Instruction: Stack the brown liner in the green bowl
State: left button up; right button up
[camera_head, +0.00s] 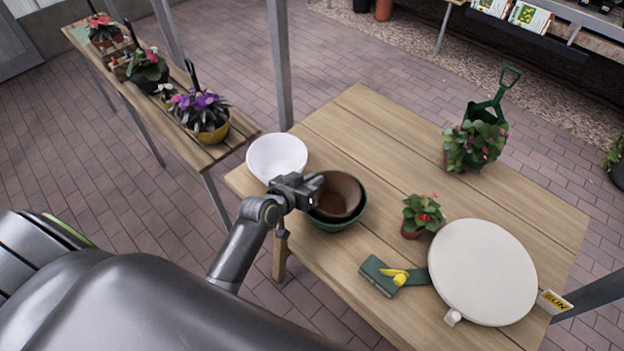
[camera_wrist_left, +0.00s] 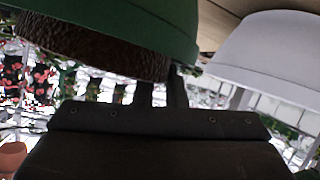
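The brown liner (camera_head: 340,194) is in the green bowl (camera_head: 345,223) near the table's left corner, its rim standing above the bowl's rim. My left gripper (camera_head: 312,190) is at the left edge of the liner. In the left wrist view, which looks upside down, the liner (camera_wrist_left: 90,48) shows against the green bowl (camera_wrist_left: 130,22). The gripper's fingers (camera_wrist_left: 162,92) are close together there and appear shut on the liner's wall. Their tips are partly hidden, and whether the liner touches the bowl's bottom is hidden. My right gripper is not in view.
A white bowl (camera_head: 277,156) stands close behind the gripper, and also shows in the left wrist view (camera_wrist_left: 270,50). A potted red flower (camera_head: 421,215), a green box-like item with a yellow piece (camera_head: 385,277) and a round white object (camera_head: 482,270) lie to the right.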

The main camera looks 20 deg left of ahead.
pick_arm(q)
jog(key=o, duration=0.4)
jog(key=shift+r+p, duration=0.45)
jog(key=shift+r, duration=0.15)
jog(key=b+v, duration=0.1)
jog(key=v, duration=1.1)
jog(key=shift+b, duration=0.3)
jog(key=shift+s, duration=0.1)
